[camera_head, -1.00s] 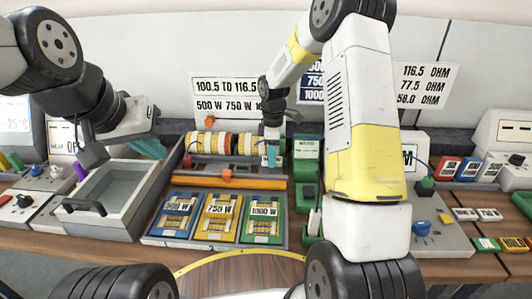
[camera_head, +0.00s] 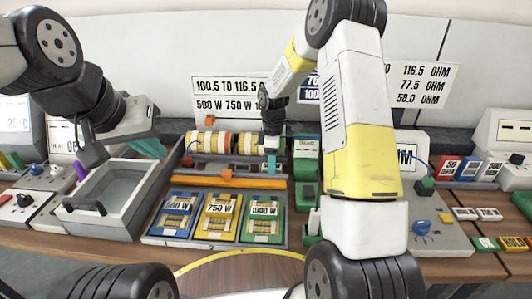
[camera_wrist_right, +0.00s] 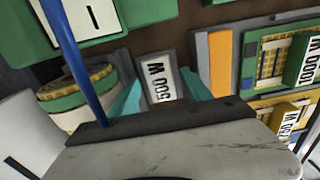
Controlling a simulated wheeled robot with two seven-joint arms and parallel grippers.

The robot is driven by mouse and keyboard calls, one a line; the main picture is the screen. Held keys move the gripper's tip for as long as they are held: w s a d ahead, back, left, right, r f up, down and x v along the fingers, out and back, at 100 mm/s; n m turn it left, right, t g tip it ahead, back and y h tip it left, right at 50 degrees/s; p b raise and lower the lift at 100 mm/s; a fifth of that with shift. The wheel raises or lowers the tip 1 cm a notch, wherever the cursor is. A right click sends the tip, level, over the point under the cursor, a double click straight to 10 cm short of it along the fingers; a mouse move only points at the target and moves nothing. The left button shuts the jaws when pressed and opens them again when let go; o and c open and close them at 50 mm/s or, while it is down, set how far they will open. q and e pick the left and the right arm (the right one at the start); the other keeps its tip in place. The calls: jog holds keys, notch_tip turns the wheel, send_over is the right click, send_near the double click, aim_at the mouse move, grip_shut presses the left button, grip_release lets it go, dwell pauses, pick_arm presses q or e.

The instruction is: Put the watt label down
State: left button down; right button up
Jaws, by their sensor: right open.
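The watt label (camera_wrist_right: 160,78) reads "500 W" in the right wrist view. It is a pale plate in a dark frame, lying between my teal fingertips. My right gripper (camera_wrist_right: 160,95) is open around it; whether a finger touches it I cannot tell. In the head view my right gripper (camera_head: 271,163) is low behind the orange bar (camera_head: 228,183), at the right end of the coil row, and the label there is mostly hidden. My left gripper (camera_head: 148,148) hangs at the left above the grey tray; its jaws are not clear.
Blue, yellow and green panels (camera_head: 219,218) marked 500 W, 750 W and 1000 W lie in front of the bar. Ringed coils (camera_head: 225,143) lie behind it. A grey tray (camera_head: 118,190) is at left, a green device (camera_head: 306,165) close at right. Label blocks (camera_head: 468,168) stand far right.

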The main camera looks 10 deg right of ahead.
jog(key=s+d+r+m+t, duration=0.1)
jog(key=s+r+m, duration=0.15)
jog(key=r, duration=0.75)
jog(key=s+r+m+t, duration=0.1)
jog(key=s+r, duration=0.3)
jog(key=r, duration=0.7)
jog(key=s+r+m+t+y, duration=0.1)
jog(key=s+r+m+t, duration=0.1)
jog(key=s+m, duration=0.4)
jog(key=s+r+m+t+y, duration=0.1)
jog(key=s+r+m, duration=0.3)
jog(key=s, duration=1.1)
jog(key=shift+s+d+r+m+t, duration=0.25)
jog(key=shift+d+m+t, duration=0.3)
jog(key=shift+m, duration=0.3)
